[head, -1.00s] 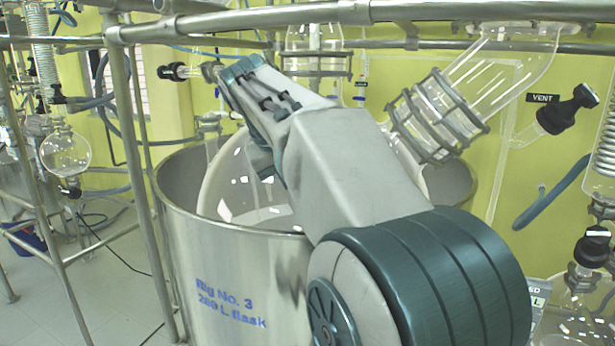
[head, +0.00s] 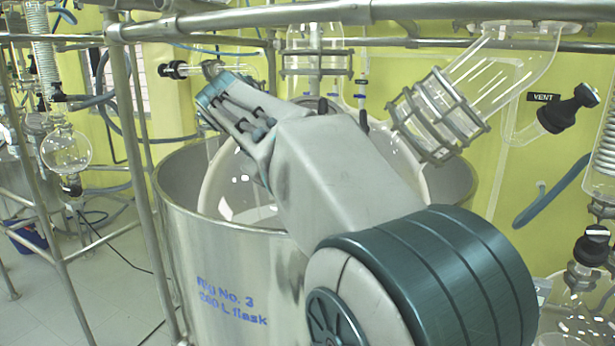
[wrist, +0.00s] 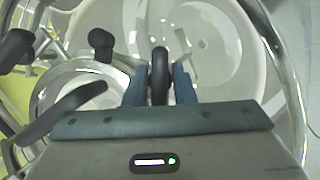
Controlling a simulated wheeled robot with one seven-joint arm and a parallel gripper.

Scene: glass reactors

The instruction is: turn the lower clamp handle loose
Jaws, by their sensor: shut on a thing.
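My gripper (wrist: 160,88) is in the wrist view, its two blue fingers shut on a dark, rounded clamp handle (wrist: 160,62). The handle stands upright between them, over the large clear glass flask (wrist: 215,50). In the head view, my arm hides the gripper and the held handle. I cannot tell from the handle's look alone which clamp it belongs to.
Other dark handles stand left of my gripper in the wrist view, one upright (wrist: 102,42) and one slanting close by (wrist: 75,112). The steel vessel (head: 215,265) surrounds the flask. A slanted glass pipe (head: 500,65) and rails (head: 240,20) crowd the space above.

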